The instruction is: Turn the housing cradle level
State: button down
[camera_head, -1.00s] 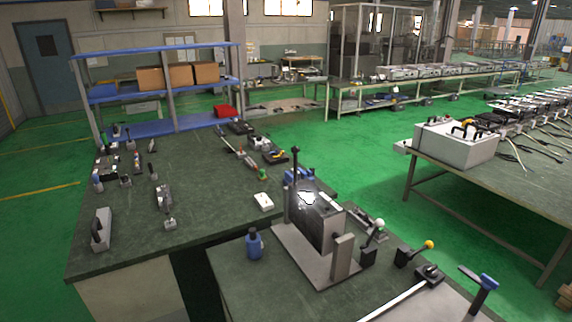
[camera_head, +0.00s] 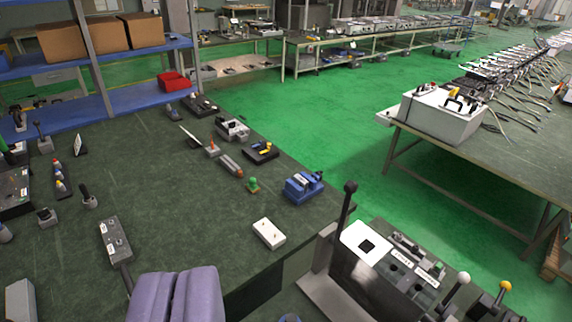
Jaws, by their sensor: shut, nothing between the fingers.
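What appears to be the housing cradle (camera_head: 362,288) stands at the lower right on a grey base plate (camera_head: 322,298). It has a dark shiny front and a white top face with a black square. Its lever (camera_head: 345,212) with a black ball knob rises at its left, leaning slightly. The lower part is cut off by the picture's bottom edge, and I cannot tell its exact tilt. My gripper (camera_head: 178,275) shows as two purple fingers at the bottom, left of the cradle and apart from it. The fingers are together and empty.
A white switch box (camera_head: 269,233), a blue vise-like block (camera_head: 303,187) and a grey box with a handle (camera_head: 115,243) are on the dark green bench. White-knobbed (camera_head: 463,278) and yellow-knobbed (camera_head: 505,285) levers stand right of the cradle. Green floor is open beyond.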

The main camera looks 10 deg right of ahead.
aim_at(388, 285)
jog(key=i+j, duration=0.4)
jog(key=i, duration=0.15)
jog(key=i+j, duration=0.35)
jog(key=i, duration=0.2)
